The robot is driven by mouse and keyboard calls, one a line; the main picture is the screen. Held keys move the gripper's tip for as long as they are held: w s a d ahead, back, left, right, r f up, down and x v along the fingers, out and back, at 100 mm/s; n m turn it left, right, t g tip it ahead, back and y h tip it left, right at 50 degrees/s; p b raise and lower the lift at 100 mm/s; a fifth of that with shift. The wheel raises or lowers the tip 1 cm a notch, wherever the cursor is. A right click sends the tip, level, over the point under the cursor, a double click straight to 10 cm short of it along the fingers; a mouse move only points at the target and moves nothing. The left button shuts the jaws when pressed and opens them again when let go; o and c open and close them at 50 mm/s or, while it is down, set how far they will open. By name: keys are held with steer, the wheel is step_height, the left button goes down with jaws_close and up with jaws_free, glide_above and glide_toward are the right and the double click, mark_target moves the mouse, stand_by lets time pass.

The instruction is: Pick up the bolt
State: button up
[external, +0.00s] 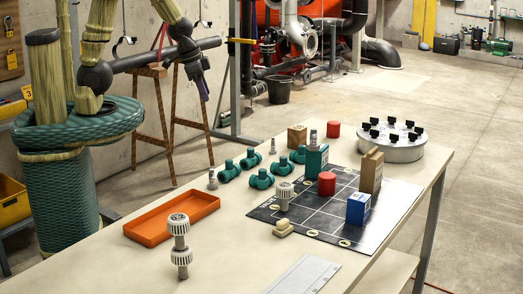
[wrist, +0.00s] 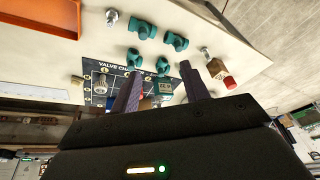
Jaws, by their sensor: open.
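Two small grey upright pieces look like bolts. One (external: 212,180) stands between the orange tray and the teal fittings; it shows near the top of the wrist view (wrist: 112,17). The other (external: 273,147) stands farther back, left of the wooden block; it shows in the wrist view (wrist: 205,53). A similar grey piece (external: 313,136) sits on a teal block (external: 316,161). I cannot tell which is the task's bolt. My gripper (external: 204,97) is open and empty, high above the table's far left side. Its two spread fingers show in the wrist view (wrist: 158,78).
An orange tray (external: 135,232), several teal pipe fittings (external: 229,171) and ribbed grey pieces (external: 180,257) are on the table. A black grid mat (external: 310,222) holds blocks and a red cylinder (external: 326,184). A round grey fixture (external: 392,150) stands at the back right.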

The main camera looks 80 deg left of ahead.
steer(key=w+a+f+m+t+y, duration=0.1)
steer(key=w+a+f+m+t, duration=0.3)
steer(key=w, duration=0.4)
steer(key=w+a+f+m+t+y+b, duration=0.1)
steer(key=w+a+f+m+t+y, duration=0.15)
steer(key=w+m, duration=0.4)
steer(key=w+a+f+m+t+y, duration=0.15)
steer(key=w+f+m, duration=0.25)
steer(key=w, duration=0.5)
steer(key=m+t+h+b, duration=0.1)
steer(key=m+t+h, duration=0.3)
steer(key=m+h, duration=1.6)
glide_toward(314, 139)
step_height(314, 139, up, 3)
steer(key=w+d+m+y, duration=0.2)
steer(key=d+m+y, duration=0.1)
steer(key=m+y, duration=0.3)
steer(key=shift+a+r, duration=0.1)
steer(key=shift+r, duration=0.05)
steer(key=shift+x, duration=0.9)
steer(key=shift+a, duration=0.1)
